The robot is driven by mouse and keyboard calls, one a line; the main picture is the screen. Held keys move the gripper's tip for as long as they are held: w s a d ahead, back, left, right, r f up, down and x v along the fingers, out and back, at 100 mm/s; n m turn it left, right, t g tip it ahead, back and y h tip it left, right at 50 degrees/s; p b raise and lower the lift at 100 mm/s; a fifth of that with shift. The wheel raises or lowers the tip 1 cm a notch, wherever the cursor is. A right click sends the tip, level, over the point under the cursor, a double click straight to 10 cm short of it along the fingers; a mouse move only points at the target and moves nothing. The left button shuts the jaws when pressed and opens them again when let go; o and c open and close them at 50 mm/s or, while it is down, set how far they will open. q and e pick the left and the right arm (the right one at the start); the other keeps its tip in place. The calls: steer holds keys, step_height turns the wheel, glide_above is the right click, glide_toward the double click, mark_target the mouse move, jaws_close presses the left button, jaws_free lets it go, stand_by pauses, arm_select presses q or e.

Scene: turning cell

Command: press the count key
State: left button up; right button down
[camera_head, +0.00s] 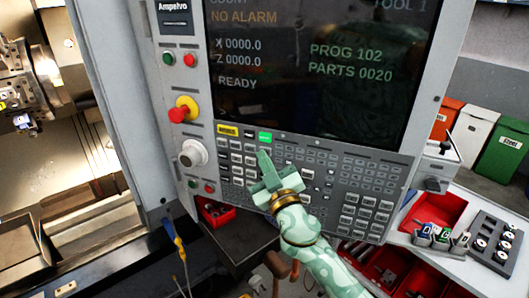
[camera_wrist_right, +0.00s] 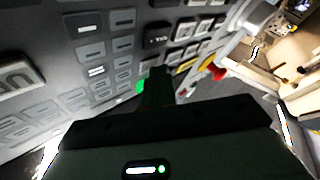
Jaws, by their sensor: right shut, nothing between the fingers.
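The grey control panel (camera_head: 330,178) carries several rows of small keys under a dark screen (camera_head: 310,60). A lit green key (camera_head: 265,136) sits in the top row, right of a dark key (camera_head: 249,134) and a yellow key (camera_head: 227,130). The key labels are too small for me to tell which is the count key. My right gripper (camera_head: 264,155) is shut and empty, its tip just below the green key; I cannot tell whether it touches the panel. In the right wrist view the shut fingers (camera_wrist_right: 157,85) are beside the green key (camera_wrist_right: 142,87) and partly hide the keys behind. My left gripper is out of view.
The screen reads NO ALARM, READY and PARTS 0020. A red emergency button (camera_head: 177,115) and a white knob (camera_head: 192,153) stick out left of the keys. Red trays (camera_head: 440,212) and a rack (camera_head: 492,243) stand at the lower right. The open machine is at the left.

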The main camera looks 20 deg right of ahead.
steer(key=shift+s, duration=0.1)
steer(key=shift+s+a, duration=0.45)
steer(key=shift+s, duration=0.05)
steer(key=shift+s+a, duration=1.6)
steer(key=shift+s, duration=0.3)
